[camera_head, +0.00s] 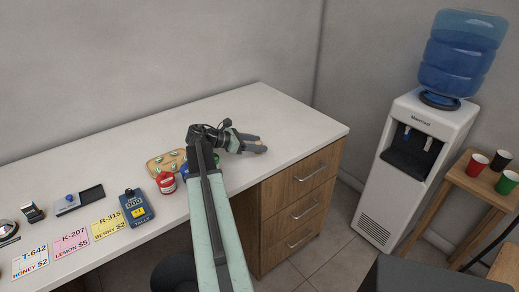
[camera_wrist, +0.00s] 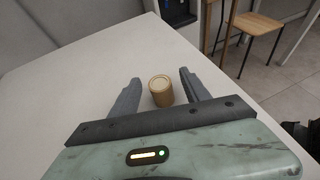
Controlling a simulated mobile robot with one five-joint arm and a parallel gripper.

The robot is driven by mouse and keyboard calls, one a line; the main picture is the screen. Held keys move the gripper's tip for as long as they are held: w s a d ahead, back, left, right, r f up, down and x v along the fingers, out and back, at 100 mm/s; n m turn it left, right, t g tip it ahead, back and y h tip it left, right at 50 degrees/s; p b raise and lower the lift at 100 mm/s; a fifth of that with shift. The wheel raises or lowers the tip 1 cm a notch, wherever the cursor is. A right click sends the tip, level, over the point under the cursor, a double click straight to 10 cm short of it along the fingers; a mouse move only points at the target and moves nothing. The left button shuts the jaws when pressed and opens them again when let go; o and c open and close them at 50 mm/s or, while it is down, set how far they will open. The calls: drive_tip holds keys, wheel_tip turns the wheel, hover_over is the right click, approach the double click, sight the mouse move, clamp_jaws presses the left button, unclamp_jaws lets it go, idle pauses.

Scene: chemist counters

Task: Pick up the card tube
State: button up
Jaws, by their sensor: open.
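The card tube (camera_wrist: 162,92) is a short tan cylinder with a pale round top. It stands upright on the white counter in the wrist view. My gripper (camera_wrist: 158,84) is open, with one dark finger on each side of the tube and a visible gap at both sides. In the head view my gripper (camera_head: 262,144) is low over the right part of the counter. The tube shows there only as a small tan patch (camera_head: 260,149) by the fingertips, mostly hidden.
The white counter (camera_head: 290,112) is clear around the tube. Left of my arm are a wooden tray (camera_head: 160,163), a red canister (camera_head: 166,182), a blue meter (camera_head: 137,207) and several price cards. A water dispenser (camera_head: 415,160) and a stool with cups (camera_head: 480,180) stand off to the right.

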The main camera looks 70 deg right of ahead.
sight(258, 143)
drive_tip(key=b+x, duration=0.1)
drive_tip(key=x, duration=0.2)
drive_tip(key=shift+s+d+f, duration=0.15)
drive_tip(key=shift+s+d, duration=0.1)
clamp_jaws()
